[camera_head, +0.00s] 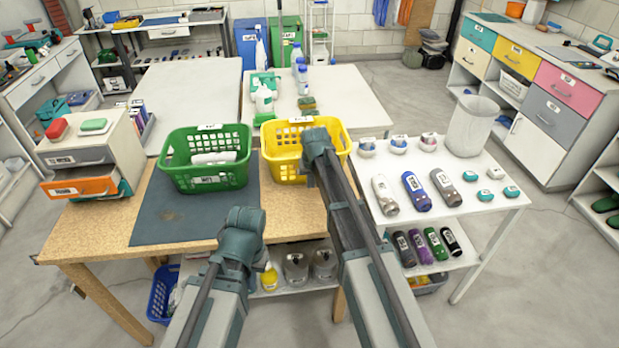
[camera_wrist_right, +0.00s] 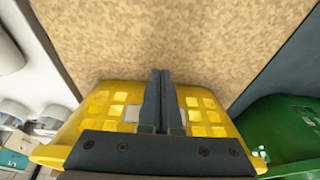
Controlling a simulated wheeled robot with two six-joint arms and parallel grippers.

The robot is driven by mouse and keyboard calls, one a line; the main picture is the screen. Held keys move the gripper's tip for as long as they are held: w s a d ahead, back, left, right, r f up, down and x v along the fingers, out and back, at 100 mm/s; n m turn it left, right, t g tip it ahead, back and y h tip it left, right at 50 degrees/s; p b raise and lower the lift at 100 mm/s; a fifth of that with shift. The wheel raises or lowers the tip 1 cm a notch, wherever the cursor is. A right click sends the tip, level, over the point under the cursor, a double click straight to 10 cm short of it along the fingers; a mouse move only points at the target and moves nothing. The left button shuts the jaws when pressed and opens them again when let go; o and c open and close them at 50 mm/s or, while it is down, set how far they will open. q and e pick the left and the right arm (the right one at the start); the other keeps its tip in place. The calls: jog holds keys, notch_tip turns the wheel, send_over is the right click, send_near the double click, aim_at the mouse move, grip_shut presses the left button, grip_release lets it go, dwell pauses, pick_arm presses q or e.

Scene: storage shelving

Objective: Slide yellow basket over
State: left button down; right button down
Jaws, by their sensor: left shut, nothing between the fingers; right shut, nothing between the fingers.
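The yellow basket (camera_head: 283,160) stands upright on the wooden tabletop, just right of the green basket (camera_head: 209,180). My right gripper (camera_head: 318,142) is at the basket's near right part and hides some of its wall and rim. In the right wrist view its shut fingers (camera_wrist_right: 161,80) lie across the yellow basket (camera_wrist_right: 98,118), with nothing between them. I cannot tell whether they touch the wall. My left gripper (camera_head: 245,219) is shut and empty near the table's front edge, apart from both baskets.
The green basket also shows in the right wrist view (camera_wrist_right: 285,130). A dark mat (camera_head: 175,213) lies left of the yellow basket. The white shelf (camera_head: 455,165) with bottles and jars adjoins on the right. A drawer unit (camera_head: 92,160) stands at the left. Bare wood (camera_head: 290,208) lies in front.

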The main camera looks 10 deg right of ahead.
jog(key=p+v, duration=1)
jog(key=s+a+n+g, duration=0.1)
jog(key=s+a, duration=0.3)
jog(key=s, duration=1)
jog(key=s+a+n+g+h, duration=0.1)
jog(key=s+a, duration=0.4)
jog(key=s, duration=0.9)
jog(key=shift+s+f+n+g, duration=0.25)
jog(key=shift+f+n+g, duration=0.15)
jog(key=shift+n+g, duration=0.55)
